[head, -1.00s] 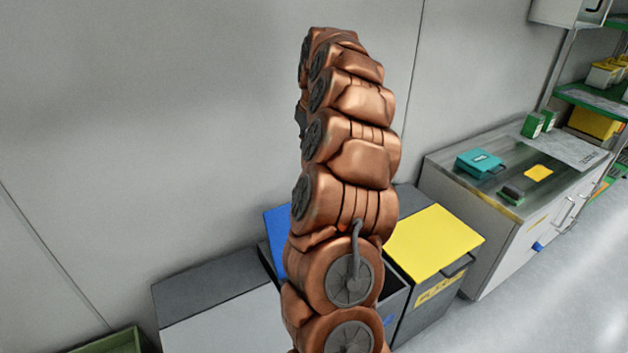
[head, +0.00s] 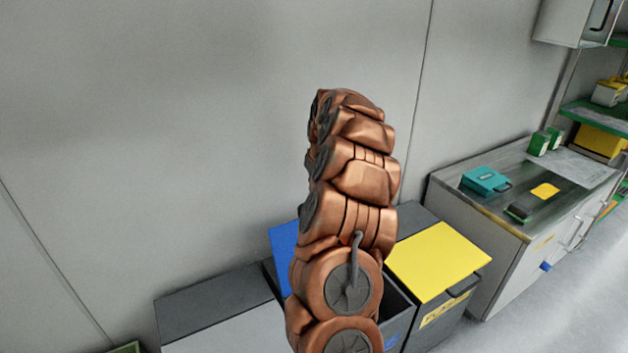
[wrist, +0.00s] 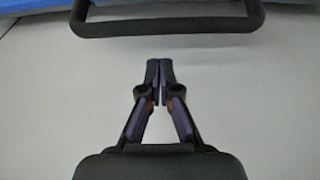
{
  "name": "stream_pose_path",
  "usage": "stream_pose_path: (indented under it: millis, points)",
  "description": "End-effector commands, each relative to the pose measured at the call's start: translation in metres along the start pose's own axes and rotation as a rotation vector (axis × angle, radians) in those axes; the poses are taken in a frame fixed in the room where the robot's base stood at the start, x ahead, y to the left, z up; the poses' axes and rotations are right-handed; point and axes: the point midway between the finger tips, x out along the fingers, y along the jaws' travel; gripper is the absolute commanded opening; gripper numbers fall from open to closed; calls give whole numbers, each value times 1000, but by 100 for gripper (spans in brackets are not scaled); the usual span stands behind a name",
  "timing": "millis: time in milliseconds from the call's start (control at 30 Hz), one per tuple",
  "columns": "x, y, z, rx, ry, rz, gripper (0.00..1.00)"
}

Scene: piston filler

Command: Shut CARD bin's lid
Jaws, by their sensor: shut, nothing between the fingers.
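The bin with the blue lid (head: 284,255) stands between two other bins. It seems to be the CARD bin, but its label is not readable. The blue lid is raised, and the dark bin opening (head: 398,308) shows right of my arm. My arm hides most of this bin. In the wrist view, a strip of the blue lid (wrist: 30,4) and its black handle (wrist: 168,26) cross the top. My gripper (wrist: 160,64) is shut and empty, with its tips just below the handle in the picture and apart from it. The head view hides the gripper behind my arm.
A bin with a shut yellow lid (head: 438,262) stands to the right. A bin with a pale lid (head: 225,328) stands to the left. A cabinet (head: 500,245) with a teal case (head: 484,181) is further right. The grey wall (head: 180,120) rises behind the bins.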

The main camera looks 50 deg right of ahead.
Motion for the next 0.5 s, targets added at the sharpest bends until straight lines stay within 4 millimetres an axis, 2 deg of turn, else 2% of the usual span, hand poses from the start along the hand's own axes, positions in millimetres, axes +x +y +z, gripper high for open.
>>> stream_pose_path:
  millis: [300, 500]
  points:
    - [-9, -1, 23, -1, -2, -2, 0]
    - [-10, -2, 30, -3, -4, -2, 0]
